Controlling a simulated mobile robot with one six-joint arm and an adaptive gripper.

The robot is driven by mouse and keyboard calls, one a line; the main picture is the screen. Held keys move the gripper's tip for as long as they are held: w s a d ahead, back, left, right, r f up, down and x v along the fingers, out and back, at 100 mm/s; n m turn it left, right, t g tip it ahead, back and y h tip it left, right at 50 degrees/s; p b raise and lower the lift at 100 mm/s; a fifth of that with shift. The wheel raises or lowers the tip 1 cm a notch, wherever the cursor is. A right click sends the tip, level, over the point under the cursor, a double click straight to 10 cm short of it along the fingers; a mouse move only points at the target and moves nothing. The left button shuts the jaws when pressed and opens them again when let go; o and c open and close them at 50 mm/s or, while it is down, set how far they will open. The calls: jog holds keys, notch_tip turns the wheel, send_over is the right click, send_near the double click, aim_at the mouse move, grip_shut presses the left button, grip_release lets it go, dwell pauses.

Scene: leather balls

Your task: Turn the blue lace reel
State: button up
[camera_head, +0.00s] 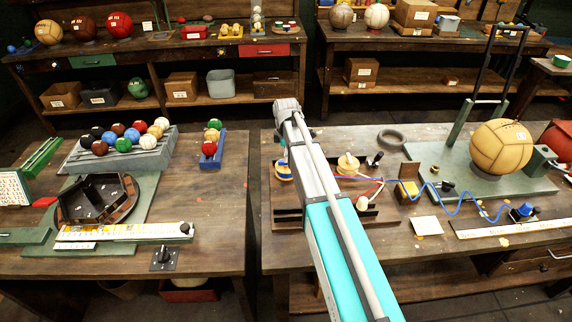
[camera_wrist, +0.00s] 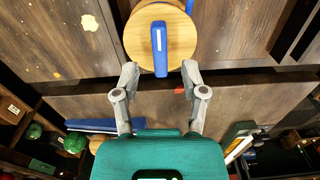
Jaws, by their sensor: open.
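The blue lace reel is a round wooden disc with an upright blue bar across its face; in the wrist view the reel (camera_wrist: 134,40) is at the top centre. In the head view the reel (camera_head: 283,175) stands at the left end of the right bench, partly hidden by my arm. My gripper (camera_wrist: 160,74) is open and empty, its two fingertips apart on either side of the bar's lower end in the picture. I cannot tell the gap in depth between fingertips and bar. A wavy blue lace (camera_head: 465,197) runs rightward across the bench.
A second wooden-topped reel (camera_head: 348,164) stands right of my arm, with a red lace near it. A gap separates the two benches.

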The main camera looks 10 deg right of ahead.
aim_at(286, 167)
jog(key=shift+f+b, duration=1.15)
jog(key=shift+f, duration=0.3)
grip_shut()
